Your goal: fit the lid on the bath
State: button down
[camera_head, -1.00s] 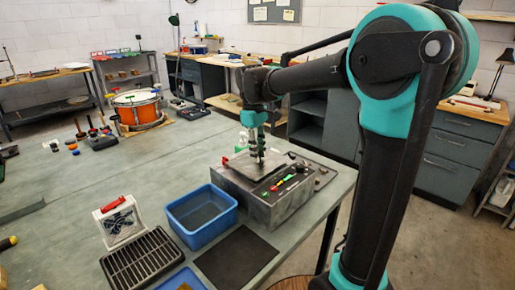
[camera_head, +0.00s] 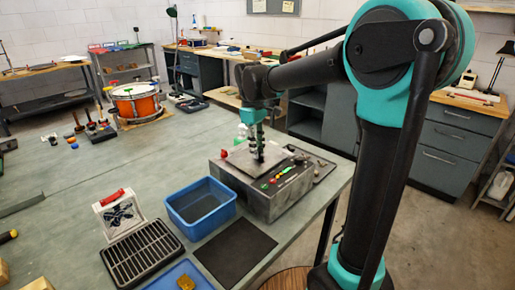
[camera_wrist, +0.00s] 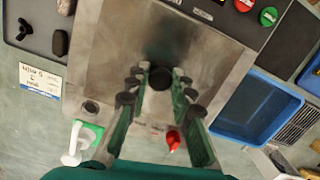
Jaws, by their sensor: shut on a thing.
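The bath (camera_head: 262,205) is a grey metal box at the right end of the bench, with red and green controls on its front top strip. The lid (camera_head: 242,160) is a flat metal plate over the bath's top opening. It also shows in the wrist view (camera_wrist: 205,55) with a dark round knob (camera_wrist: 160,78) in its middle. My gripper (camera_head: 257,154) points down over the lid. In the wrist view my gripper (camera_wrist: 158,82) is shut on the knob. The plate hides the opening, and I cannot tell whether it lies flush on the rim.
A blue bin (camera_head: 201,208) stands left of the bath, with a black mat (camera_head: 236,256) in front. A slotted black rack (camera_head: 143,252) and a white case (camera_head: 121,214) lie further left. A white-and-green bottle (camera_wrist: 82,142) and red object (camera_wrist: 173,140) are close beside the bath.

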jog(key=shift+f, duration=0.3)
jog(key=c, duration=1.2)
grip_release()
jog(key=shift+r, duration=0.1)
